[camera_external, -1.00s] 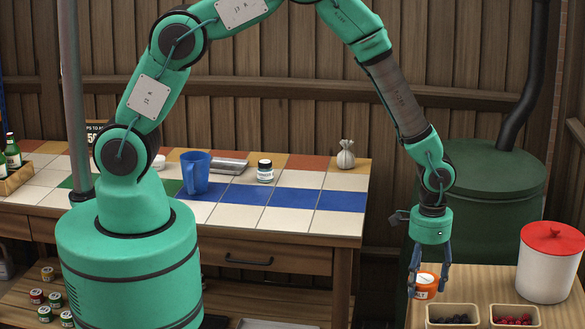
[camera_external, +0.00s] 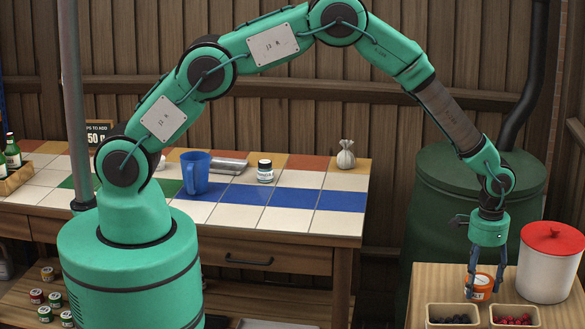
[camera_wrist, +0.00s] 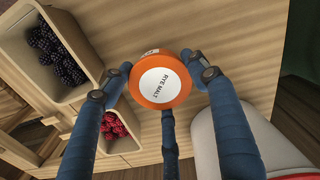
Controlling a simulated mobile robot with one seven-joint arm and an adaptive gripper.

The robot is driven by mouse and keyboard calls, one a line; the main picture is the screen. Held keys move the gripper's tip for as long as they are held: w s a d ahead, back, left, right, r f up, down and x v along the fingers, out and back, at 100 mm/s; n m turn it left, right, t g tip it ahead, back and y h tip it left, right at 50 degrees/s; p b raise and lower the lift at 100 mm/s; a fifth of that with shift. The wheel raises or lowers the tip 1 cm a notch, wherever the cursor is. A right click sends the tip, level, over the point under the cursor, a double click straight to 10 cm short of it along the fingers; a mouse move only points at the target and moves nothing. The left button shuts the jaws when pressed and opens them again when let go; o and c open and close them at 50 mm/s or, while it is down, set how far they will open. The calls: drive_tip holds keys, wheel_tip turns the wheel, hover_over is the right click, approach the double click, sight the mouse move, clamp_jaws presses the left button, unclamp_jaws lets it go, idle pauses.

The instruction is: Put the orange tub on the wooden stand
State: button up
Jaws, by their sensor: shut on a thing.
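The orange tub (camera_external: 481,281), with a white top label reading "RYE MALT", is held upright between the blue fingers of my gripper (camera_external: 483,290). The tub also shows in the wrist view (camera_wrist: 160,82), with fingers closed around its sides. My gripper is over the light wooden stand (camera_external: 436,281) at the right, its wood grain also filling the wrist view (camera_wrist: 250,45). I cannot tell whether the tub's base touches the wood; its underside is hidden.
A white canister with a red lid (camera_external: 549,265) stands close right of the tub. Trays of dark berries (camera_external: 453,314) and red berries (camera_external: 515,315) lie in front. Bare wood lies left of the tub. A tiled counter (camera_external: 285,216) stands farther left.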

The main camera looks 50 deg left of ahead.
sight(479, 293)
drive_tip(key=shift+w+d, duration=0.15)
drive_tip(key=shift+w, duration=0.1)
drive_tip(key=shift+f+b, duration=0.55)
drive_tip(key=shift+f, duration=1.2)
drive_tip(key=shift+f, duration=0.2)
drive_tip(key=o, duration=1.2)
drive_tip(key=shift+r, duration=0.15)
wheel_tip(479, 293, up, 12)
drive_tip(key=p, duration=0.2)
drive_tip(key=shift+p, duration=0.4)
